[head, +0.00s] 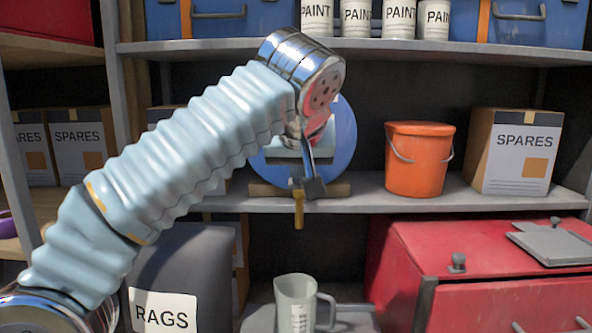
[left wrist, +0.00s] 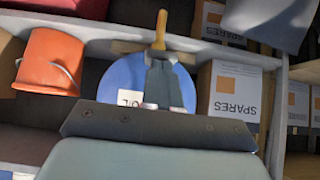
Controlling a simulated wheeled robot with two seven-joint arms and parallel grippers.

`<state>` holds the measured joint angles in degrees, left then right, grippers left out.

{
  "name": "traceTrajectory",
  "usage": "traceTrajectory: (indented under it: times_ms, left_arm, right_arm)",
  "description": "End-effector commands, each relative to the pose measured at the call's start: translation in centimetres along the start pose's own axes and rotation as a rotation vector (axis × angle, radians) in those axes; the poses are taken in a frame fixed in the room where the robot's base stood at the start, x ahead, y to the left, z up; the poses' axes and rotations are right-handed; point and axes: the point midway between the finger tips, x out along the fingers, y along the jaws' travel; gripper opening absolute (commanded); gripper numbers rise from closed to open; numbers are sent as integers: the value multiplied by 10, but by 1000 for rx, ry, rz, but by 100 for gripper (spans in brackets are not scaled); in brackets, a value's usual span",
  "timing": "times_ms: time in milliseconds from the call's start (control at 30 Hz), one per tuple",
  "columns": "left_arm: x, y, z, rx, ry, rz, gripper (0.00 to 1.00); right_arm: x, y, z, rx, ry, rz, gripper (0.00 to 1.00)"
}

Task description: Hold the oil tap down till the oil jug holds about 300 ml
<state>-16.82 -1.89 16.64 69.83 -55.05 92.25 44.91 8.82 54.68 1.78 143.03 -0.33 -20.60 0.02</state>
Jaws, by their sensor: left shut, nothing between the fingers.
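The blue oil drum (head: 343,140) lies on the middle shelf, partly hidden by my left arm. It also shows in the left wrist view (left wrist: 118,75) with a white label. The yellow tap (head: 298,210) hangs at its front, over the shelf edge; in the left wrist view the tap (left wrist: 160,30) is just beyond my fingertips. My left gripper (head: 312,187) is shut and empty at the top of the tap; I cannot tell whether it touches. The pale translucent jug (head: 295,300) stands upright below the tap, handle to the right. No oil level or stream is discernible.
An orange bucket (head: 418,160) and a SPARES box (head: 515,150) stand right of the drum. A red cabinet (head: 480,250) is at the lower right, a dark RAGS bin (head: 185,265) left of the jug. PAINT cans (head: 357,18) stand on the upper shelf.

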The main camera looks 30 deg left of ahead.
Motion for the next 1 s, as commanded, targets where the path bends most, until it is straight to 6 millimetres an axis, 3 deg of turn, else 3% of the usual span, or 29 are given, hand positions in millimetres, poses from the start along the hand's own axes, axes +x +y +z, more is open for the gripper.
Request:
traceTrajectory:
  times_ms: [167,400,533,1000]
  left_arm:
    - [7,-1,11,-1,44,0,0]
    - [23,0,34,1,213,0,0]
    - [28,-1,40,0,292,-1,0]
    - [24,0,37,0,315,-1,0]
  right_arm:
    - [18,7,0,1,1,1,43]
    - [62,33,-3,14,13,13,43]
    - [78,46,-8,24,25,23,43]
    - [75,47,-9,26,29,26,43]
